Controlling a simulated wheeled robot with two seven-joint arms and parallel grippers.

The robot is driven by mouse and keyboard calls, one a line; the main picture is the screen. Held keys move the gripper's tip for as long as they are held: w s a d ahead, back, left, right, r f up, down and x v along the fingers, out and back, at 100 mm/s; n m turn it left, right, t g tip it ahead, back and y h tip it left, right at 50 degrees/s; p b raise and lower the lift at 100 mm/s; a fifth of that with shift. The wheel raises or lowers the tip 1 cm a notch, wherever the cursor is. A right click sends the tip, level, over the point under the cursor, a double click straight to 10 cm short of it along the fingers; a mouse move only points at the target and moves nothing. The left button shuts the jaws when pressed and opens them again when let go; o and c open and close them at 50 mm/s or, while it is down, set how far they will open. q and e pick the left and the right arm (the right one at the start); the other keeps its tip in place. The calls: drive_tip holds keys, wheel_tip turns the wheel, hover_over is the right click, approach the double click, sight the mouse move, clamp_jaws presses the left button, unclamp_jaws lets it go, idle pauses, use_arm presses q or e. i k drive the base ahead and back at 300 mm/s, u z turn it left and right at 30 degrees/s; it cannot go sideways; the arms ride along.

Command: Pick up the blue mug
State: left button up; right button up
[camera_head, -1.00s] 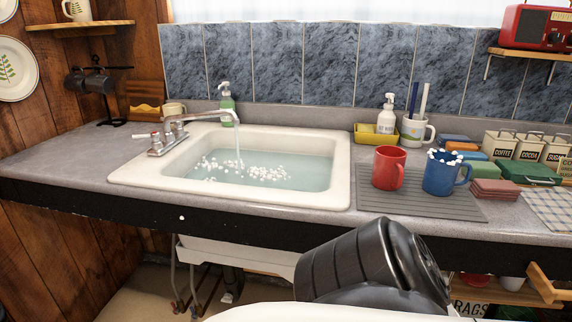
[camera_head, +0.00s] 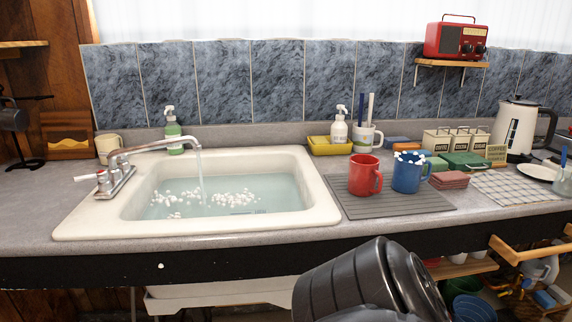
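The blue mug (camera_head: 407,176) stands upright on a grey ribbed drying mat (camera_head: 392,206), right of the sink. White foam beads sit at its rim, and its handle points right. A red mug (camera_head: 364,178) stands just left of it on the same mat, with its handle also on the right. A black rounded part of my own body (camera_head: 350,283) shows at the bottom middle, below the counter edge. Neither gripper is in view.
The white sink (camera_head: 322,206) holds water and foam beads under a running tap (camera_head: 160,146). A yellow caddy (camera_head: 328,147), sponges, red cloths (camera_head: 449,180) and canisters (camera_head: 452,141) crowd behind and right of the mugs. The mat's front is clear.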

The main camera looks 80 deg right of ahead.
sight(409, 167)
drive_tip(key=z, duration=2.3)
